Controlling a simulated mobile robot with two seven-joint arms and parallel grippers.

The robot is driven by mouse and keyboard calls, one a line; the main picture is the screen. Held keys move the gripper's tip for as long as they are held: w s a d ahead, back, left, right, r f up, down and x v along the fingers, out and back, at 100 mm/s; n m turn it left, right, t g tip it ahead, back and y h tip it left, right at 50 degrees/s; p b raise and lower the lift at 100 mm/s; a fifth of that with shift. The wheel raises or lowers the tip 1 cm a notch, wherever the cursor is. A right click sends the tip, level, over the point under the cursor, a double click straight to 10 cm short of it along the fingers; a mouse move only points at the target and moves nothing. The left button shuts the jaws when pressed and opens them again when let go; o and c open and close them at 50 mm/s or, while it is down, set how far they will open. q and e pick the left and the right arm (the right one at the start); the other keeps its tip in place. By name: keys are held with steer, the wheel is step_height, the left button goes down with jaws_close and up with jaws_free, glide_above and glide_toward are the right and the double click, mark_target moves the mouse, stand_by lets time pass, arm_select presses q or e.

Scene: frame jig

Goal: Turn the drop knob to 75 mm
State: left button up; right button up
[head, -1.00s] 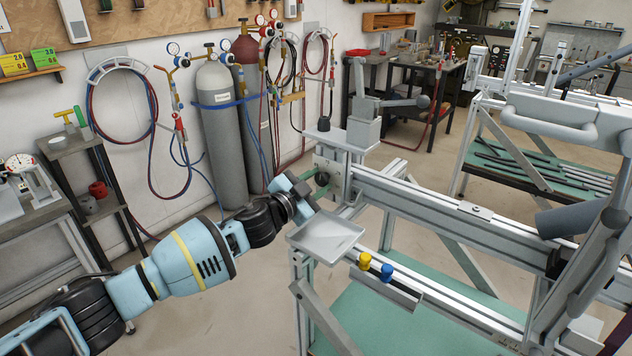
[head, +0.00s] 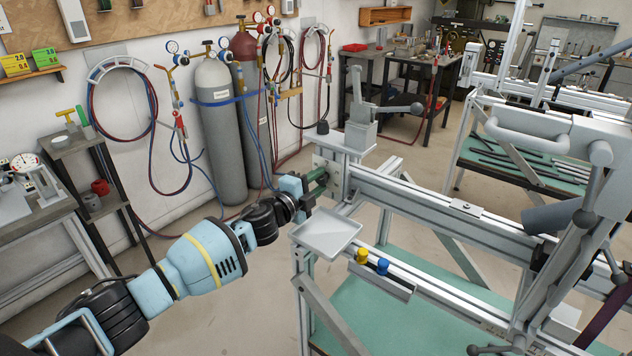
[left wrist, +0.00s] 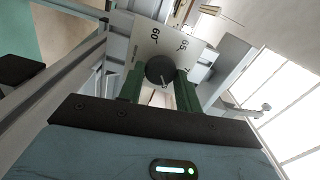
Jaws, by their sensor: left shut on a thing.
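The drop knob (left wrist: 160,70) is a dark grey round knob with a light pointer line, in the left wrist view. The plate also shows on the jig's left end in the head view (head: 338,168). My left gripper (head: 318,183) is at this plate, its green fingers on either side of the knob and shut on it. In the head view the fingers mostly hide the knob. My right gripper is not in view.
The jig's long aluminium rail (head: 430,205) runs to the right from the plate. A grey tray (head: 326,236) is just below my left gripper, with yellow (head: 362,256) and blue (head: 382,267) knobs beside it. A lever clamp (head: 362,120) stands above the plate.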

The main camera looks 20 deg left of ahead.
arm_select(q)
steer(key=shift+m, duration=0.6)
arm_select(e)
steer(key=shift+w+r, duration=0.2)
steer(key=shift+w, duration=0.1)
arm_select(q)
steer(key=o, duration=0.9)
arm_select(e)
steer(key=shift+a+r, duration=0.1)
arm_select(q)
steer(key=shift+o, duration=0.2)
steer(key=shift+s+a, duration=0.2)
steer(key=shift+s, duration=0.25)
steer(key=p+v, duration=0.1)
steer(key=v, duration=0.6)
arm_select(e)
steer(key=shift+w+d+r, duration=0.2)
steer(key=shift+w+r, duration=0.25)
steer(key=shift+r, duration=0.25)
arm_select(q)
steer(key=shift+w, duration=0.1)
